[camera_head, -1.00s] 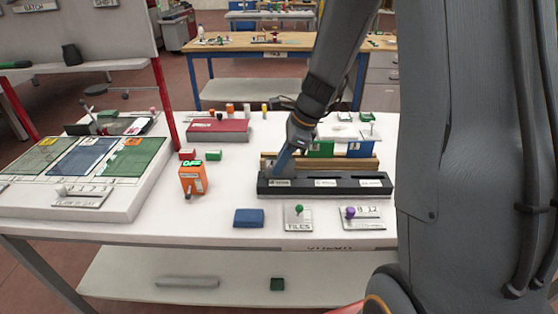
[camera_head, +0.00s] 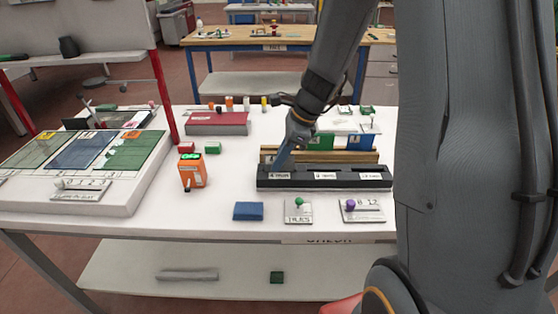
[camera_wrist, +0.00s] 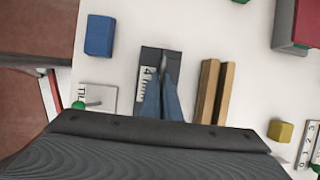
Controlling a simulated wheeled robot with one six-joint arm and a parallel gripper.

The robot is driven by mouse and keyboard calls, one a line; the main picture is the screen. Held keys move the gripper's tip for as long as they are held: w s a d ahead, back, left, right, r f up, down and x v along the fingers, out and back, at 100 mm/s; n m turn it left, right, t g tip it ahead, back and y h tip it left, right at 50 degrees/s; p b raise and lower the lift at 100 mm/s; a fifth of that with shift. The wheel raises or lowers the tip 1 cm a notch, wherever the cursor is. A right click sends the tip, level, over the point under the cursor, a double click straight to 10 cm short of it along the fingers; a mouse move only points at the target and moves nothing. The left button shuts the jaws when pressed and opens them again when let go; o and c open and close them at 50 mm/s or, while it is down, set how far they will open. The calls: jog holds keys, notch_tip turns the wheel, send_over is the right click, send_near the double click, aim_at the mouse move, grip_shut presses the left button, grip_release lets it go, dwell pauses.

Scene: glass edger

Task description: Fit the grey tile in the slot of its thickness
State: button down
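A black slotted block (camera_head: 325,184) with white labels stands on the white table. My gripper (camera_head: 281,163), with blue fingers, points down at its left slot. In the wrist view my gripper (camera_wrist: 163,82) has its fingertips close together over the slot of the same block (camera_wrist: 149,57), beside a label starting with 4. I cannot clearly make out a grey tile; any tile between the fingertips or in that slot is hidden or too small to tell. The block's middle and right slots look empty.
A wooden rack (camera_head: 330,157) behind the block holds a green tile (camera_head: 321,142) and a blue tile (camera_head: 358,142). A blue block (camera_head: 248,211), a TILES plate (camera_head: 298,213) and a purple-knobbed plate (camera_head: 362,212) lie in front. An orange device (camera_head: 193,172) stands left.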

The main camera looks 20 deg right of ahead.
jog(key=shift+f, duration=0.15)
jog(key=c, duration=1.9)
grip_release()
jog(key=shift+c, duration=0.2)
jog(key=shift+b+v, duration=0.45)
jog(key=shift+v, duration=3.5)
